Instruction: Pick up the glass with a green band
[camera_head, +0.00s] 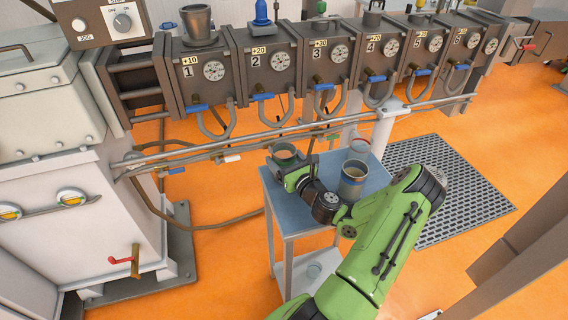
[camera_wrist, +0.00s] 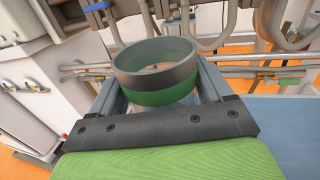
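The glass with a green band (camera_head: 284,150) stands at the far left corner of a small blue-grey table (camera_head: 296,218). In the wrist view the glass (camera_wrist: 155,70) has a dark grey rim above a wide green band. My gripper (camera_head: 287,164) is at this glass. In the wrist view one finger of my gripper (camera_wrist: 158,92) lies on each side of it. Whether both fingers press on the glass cannot be told. The glass looks upright, and its base is hidden in the wrist view.
A glass with a blue band (camera_head: 352,182) stands behind my wrist on the same table. A metal rail (camera_head: 290,131) and hoses of the numbered machine run just behind the table. A dark floor grate (camera_head: 445,190) lies right.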

